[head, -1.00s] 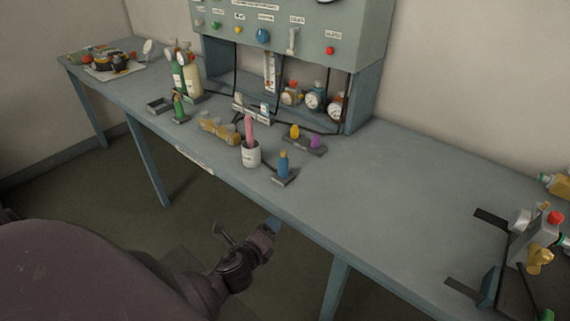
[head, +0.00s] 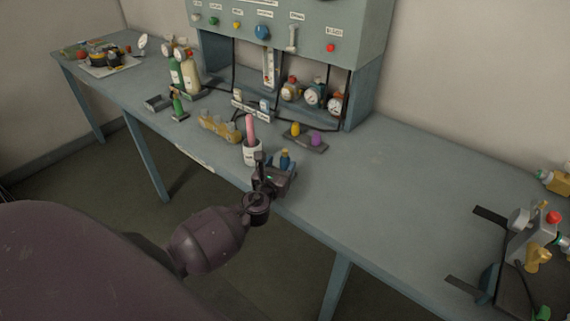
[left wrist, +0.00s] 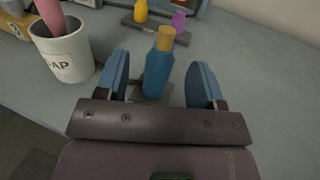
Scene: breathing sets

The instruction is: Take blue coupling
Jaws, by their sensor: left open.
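The blue coupling (left wrist: 158,72) is a small blue bottle-shaped piece with a tan-yellow top, standing upright on a small dark stand. In the head view the blue coupling (head: 285,158) shows just beyond my left gripper. My left gripper (head: 274,172) is at the table's front edge. In the left wrist view my left gripper (left wrist: 160,85) is open, with one blue-padded finger on each side of the coupling. A gap shows on both sides, wider on the right. The lower part of the stand is hidden by the gripper.
A white cup (left wrist: 65,52) with a pink stick stands close on the left. A dark tray (head: 304,140) with a yellow and a purple piece lies behind. A grey-green panel cabinet (head: 290,35) stands at the back.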

